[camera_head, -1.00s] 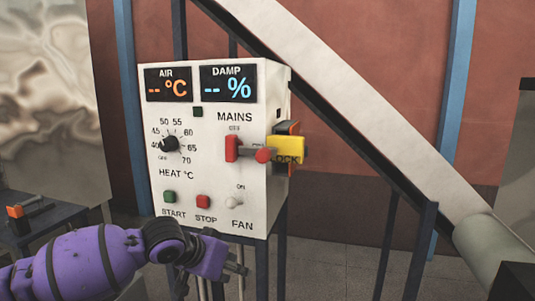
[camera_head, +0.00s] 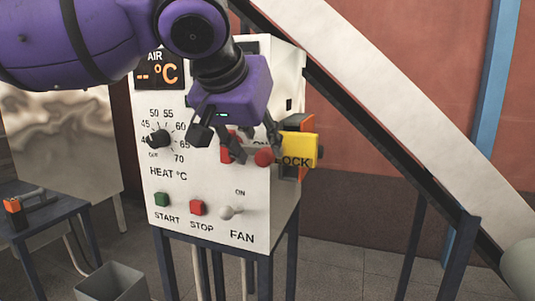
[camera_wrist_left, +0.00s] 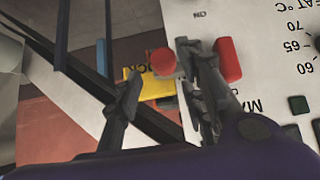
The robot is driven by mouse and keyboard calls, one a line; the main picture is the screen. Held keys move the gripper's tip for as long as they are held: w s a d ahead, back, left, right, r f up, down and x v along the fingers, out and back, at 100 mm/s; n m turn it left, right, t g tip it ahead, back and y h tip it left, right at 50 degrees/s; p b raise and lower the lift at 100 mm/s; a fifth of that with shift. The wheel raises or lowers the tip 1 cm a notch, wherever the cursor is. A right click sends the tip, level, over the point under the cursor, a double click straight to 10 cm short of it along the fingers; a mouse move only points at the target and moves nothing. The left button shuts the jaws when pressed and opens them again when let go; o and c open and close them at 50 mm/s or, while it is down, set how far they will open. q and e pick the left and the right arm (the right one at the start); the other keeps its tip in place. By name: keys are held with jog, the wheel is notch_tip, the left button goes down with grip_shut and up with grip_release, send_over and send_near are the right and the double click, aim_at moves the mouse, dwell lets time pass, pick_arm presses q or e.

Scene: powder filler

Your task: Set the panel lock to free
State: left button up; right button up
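The white control panel (camera_head: 272,185) stands at the centre of the head view. A yellow tag lettered "OCK" (camera_head: 303,150), its first letter hidden, is at its right edge with an orange part (camera_head: 294,122) behind. My left gripper (camera_head: 238,143) is in front of the MAINS switch, fingers apart and empty. In the left wrist view the red knob (camera_wrist_left: 163,62) and yellow tag (camera_wrist_left: 136,87) show between the open fingers. Contact cannot be told. My right gripper is out of view.
The heat dial (camera_head: 158,138), green START button (camera_head: 161,199), red STOP button (camera_head: 197,207) and FAN switch (camera_head: 227,212) are on the panel face. A sloping white chute (camera_head: 400,120) passes behind it. A small table (camera_head: 50,217) and grey bin (camera_head: 112,282) stand left.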

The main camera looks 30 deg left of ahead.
aim_at(265, 152)
pick_arm(q)
jog(key=x, duration=0.4)
jog(key=shift+b, duration=0.3)
jog(key=shift+w+f, duration=0.1)
jog(key=shift+w, duration=0.05)
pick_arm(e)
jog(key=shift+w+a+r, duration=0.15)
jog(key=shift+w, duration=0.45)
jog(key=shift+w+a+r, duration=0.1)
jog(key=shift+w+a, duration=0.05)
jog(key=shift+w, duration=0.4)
pick_arm(q)
jog(key=c, duration=0.7)
grip_shut()
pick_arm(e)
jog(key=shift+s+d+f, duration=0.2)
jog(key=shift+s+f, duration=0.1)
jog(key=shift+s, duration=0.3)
